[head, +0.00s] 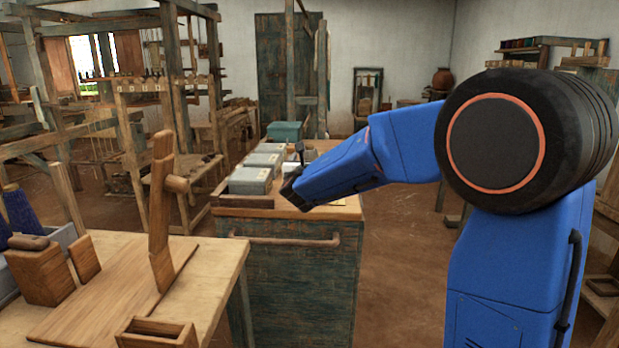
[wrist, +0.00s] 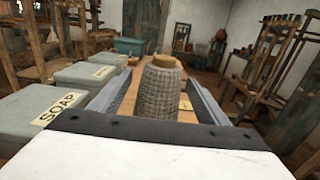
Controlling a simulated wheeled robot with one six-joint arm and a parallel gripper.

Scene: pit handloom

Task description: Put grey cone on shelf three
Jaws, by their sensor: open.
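A grey, woven-looking cone (wrist: 160,92) with a tan top stands upright in the middle of the wrist view, above or on the wooden top of a cabinet. My gripper (head: 294,188) reaches over that cabinet top in the head view. Its two grey fingers are spread, one on each side of the cone in the wrist view, with gaps visible. The cone's base is hidden behind my gripper's body. I cannot make out the cone in the head view. A wall shelf (head: 535,44) with coloured items is at the back right; I cannot tell which shelf is number three.
The teal cabinet (head: 290,275) carries lidded grey boxes (head: 250,180) left of my gripper, one labelled SOAP (wrist: 40,115). A teal box (head: 284,131) stands behind. A wooden table (head: 110,285) is at front left, looms beyond. The floor (head: 400,265) right of the cabinet is clear.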

